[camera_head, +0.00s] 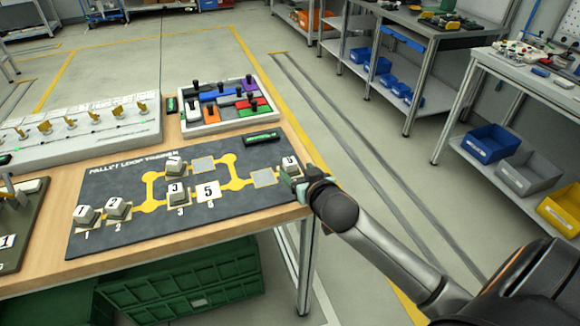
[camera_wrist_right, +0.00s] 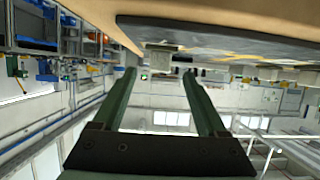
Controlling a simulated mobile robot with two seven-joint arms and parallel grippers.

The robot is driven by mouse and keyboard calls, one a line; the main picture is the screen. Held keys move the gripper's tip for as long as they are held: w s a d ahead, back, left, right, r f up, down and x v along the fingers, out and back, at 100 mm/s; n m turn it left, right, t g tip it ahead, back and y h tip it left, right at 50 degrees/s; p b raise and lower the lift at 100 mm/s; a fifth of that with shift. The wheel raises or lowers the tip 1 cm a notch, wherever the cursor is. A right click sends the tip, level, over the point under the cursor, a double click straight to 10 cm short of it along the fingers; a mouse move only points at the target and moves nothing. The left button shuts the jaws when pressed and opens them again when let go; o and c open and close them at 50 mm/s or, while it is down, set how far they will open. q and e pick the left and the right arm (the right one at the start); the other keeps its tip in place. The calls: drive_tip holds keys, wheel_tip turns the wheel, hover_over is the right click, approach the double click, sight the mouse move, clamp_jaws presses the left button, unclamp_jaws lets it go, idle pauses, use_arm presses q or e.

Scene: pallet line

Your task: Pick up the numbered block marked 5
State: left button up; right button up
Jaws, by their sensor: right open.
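A white face marked 5 (camera_head: 208,192) shows on the dark pallet loop board (camera_head: 130,185), right of the block marked 3 (camera_head: 177,190). Another grey block (camera_head: 290,163) with a white, hard-to-read mark sits at the board's right end. My right gripper (camera_head: 303,182) is at the right edge of the board, close beside this end block; touching or apart, I cannot tell. In the right wrist view the two green fingers (camera_wrist_right: 160,73) stand apart, with a grey block-like shape (camera_wrist_right: 162,59) beyond the tips. My left gripper is not in view.
Blocks marked 1 (camera_head: 86,214) and 2 (camera_head: 117,207) stand at the board's left; another block (camera_head: 174,166) is at its upper middle. Behind stands a tray of coloured pieces (camera_head: 222,122). Left of it is a white panel with yellow knobs (camera_head: 90,143). Green crates (camera_head: 180,285) are below the table.

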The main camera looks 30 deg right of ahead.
sight(292, 167)
drive_tip(key=shift+x, duration=2.6)
drive_tip(key=shift+s, duration=0.1)
drive_tip(key=shift+c, duration=0.2)
clamp_jaws()
